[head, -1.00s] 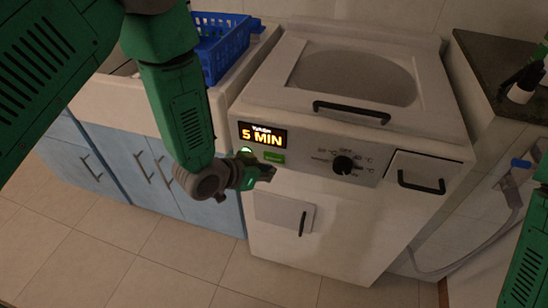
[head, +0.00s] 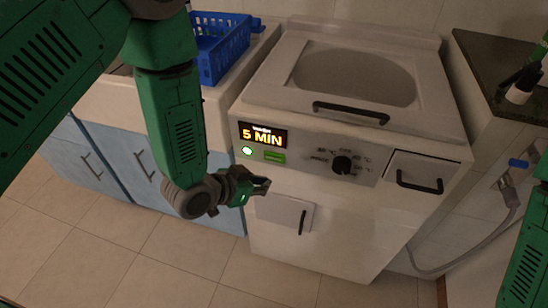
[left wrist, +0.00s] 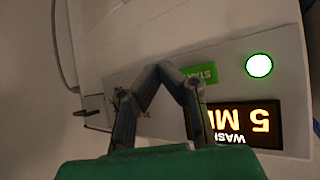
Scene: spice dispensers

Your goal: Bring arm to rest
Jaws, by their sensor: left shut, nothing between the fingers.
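My left gripper (head: 265,187) is in front of the white washing machine (head: 330,235), below its control panel. Its fingers are shut and empty; in the left wrist view the fingertips (left wrist: 155,68) meet. The orange display (head: 262,136) reads 5 MIN. A round light (head: 247,152) glows green-white, with a green label (head: 274,156) beside it. In the left wrist view the glowing round light (left wrist: 259,65), the green START label (left wrist: 200,73) and the display (left wrist: 245,125) appear upside down beyond the fingers, apart from them.
The machine has a black knob (head: 342,164), a lid handle (head: 350,112), a drawer handle (head: 420,183) and a small lower door (head: 285,213). A blue basket (head: 222,45) stands by the sink. Blue cabinets stand left, a dark counter (head: 490,60) right. The tiled floor (head: 110,250) is clear.

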